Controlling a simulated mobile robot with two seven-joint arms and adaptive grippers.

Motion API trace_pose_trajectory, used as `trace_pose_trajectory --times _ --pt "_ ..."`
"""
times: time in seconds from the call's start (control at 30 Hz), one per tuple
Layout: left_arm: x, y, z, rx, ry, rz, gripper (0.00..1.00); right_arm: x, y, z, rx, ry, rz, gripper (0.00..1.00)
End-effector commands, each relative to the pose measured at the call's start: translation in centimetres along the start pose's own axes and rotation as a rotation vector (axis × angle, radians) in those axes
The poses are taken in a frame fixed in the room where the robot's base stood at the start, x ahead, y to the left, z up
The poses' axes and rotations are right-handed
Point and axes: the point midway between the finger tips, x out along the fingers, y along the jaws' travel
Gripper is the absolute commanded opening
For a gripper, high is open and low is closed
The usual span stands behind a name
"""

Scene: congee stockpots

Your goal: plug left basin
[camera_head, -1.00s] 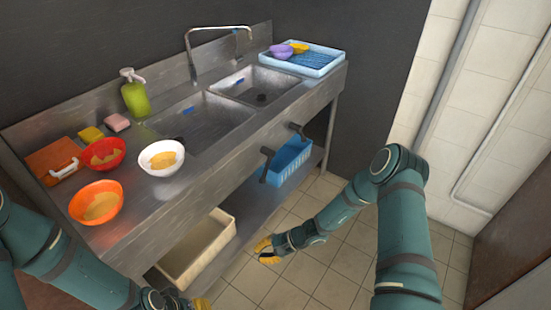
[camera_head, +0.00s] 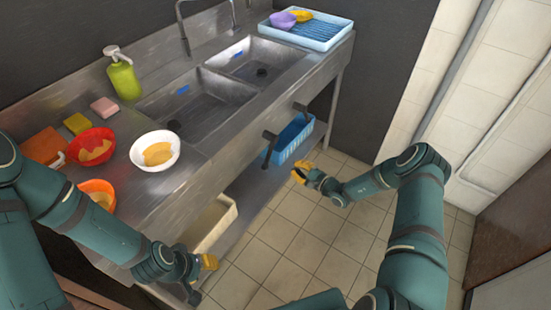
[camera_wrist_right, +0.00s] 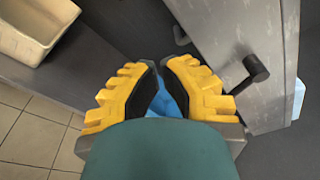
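My right gripper (camera_head: 301,172) is in front of the sink, below counter height, near the blue basket. In the right wrist view its yellow fingers (camera_wrist_right: 157,66) stand slightly apart, with blue showing behind the gap and nothing clearly held. My left gripper (camera_head: 204,275) is low by the front of the counter, partly hidden.
The right basin (camera_head: 275,60) lies beside the left one. Two black levers (camera_head: 269,142) stick out from the front panel above a blue basket (camera_head: 283,150). Bowls, including a white one (camera_head: 136,153), and a green soap bottle (camera_head: 123,80) stand on the counter (camera_head: 165,200).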

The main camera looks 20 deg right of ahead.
Motion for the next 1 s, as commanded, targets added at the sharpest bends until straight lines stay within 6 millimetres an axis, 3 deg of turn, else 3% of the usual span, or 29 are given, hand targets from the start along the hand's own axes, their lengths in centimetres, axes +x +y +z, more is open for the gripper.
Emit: trace_pose_trajectory --times 0.17,0.73,1.0 --pt "0.3 -0.1 0.0 0.000 0.001 0.000 0.47 1.2 0.1 0.0 -0.001 -0.002 0.001 0.00" --pt "2.3 -0.8 -0.3 0.002 0.012 0.000 0.47 10.3 0.2 0.1 0.000 -0.002 0.001 0.00" --pt "1.6 -0.6 -0.2 0.002 0.009 0.000 0.47 9.1 -0.1 2.8 0.002 -0.002 0.002 0.00"
